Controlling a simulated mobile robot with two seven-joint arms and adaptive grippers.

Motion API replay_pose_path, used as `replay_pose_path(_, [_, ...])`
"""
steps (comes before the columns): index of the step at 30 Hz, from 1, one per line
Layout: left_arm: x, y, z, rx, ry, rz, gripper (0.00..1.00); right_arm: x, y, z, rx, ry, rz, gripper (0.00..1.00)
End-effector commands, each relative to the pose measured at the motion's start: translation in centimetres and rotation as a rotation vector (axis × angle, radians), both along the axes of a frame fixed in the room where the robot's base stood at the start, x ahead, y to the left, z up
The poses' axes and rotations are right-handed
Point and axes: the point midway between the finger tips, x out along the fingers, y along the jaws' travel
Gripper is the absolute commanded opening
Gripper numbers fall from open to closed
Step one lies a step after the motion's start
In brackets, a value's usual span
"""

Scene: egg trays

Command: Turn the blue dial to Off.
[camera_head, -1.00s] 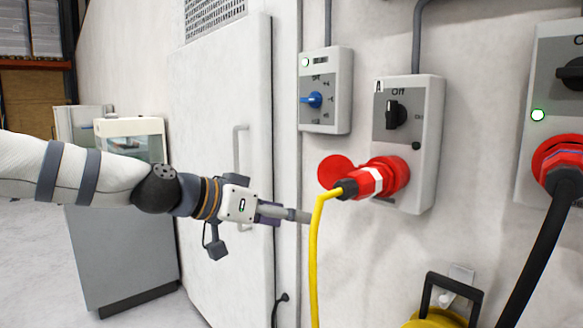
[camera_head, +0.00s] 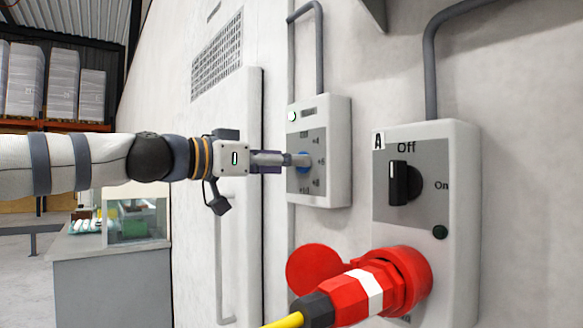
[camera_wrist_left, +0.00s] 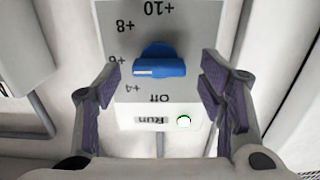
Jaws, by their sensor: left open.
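The blue dial (camera_wrist_left: 160,62) sits on a grey control panel (camera_wrist_left: 195,18), seen upside down in the left wrist view. Its handle lies crosswise, with a white mark on its left half towards the +6 side; the exact setting is unclear. Off (camera_wrist_left: 159,98) is printed on the lamp side. My left gripper (camera_wrist_left: 162,82) is open, one finger on each side of the dial, with gaps to both. In the head view my left gripper (camera_head: 297,160) is at the panel's face and mostly covers the blue dial (camera_head: 304,174). My right gripper is not in view.
A lit lamp (camera_head: 292,116) is on the dial's box. Right of it is socket box A (camera_head: 455,215) with a black switch (camera_head: 404,184) and a red plug (camera_head: 360,292). A tall grey door (camera_head: 220,135) stands to the left.

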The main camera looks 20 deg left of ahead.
Motion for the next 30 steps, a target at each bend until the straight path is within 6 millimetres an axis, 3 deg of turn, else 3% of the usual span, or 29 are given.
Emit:
replay_pose_path(4, [0.97,-0.87,0.23,-0.001,-0.003,0.000,0.63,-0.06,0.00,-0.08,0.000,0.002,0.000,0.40])
replay_pose_path(12, [1.05,-0.95,0.36,-0.002,-0.004,0.000,0.61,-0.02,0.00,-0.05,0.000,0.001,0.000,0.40])
replay_pose_path(18, [1.04,-0.95,0.34,-0.002,-0.004,0.000,0.16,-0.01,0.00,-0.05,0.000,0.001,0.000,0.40])
replay_pose_path(30, [0.98,-0.93,0.43,-0.047,0.032,0.000,0.15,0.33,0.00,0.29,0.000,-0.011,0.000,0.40])
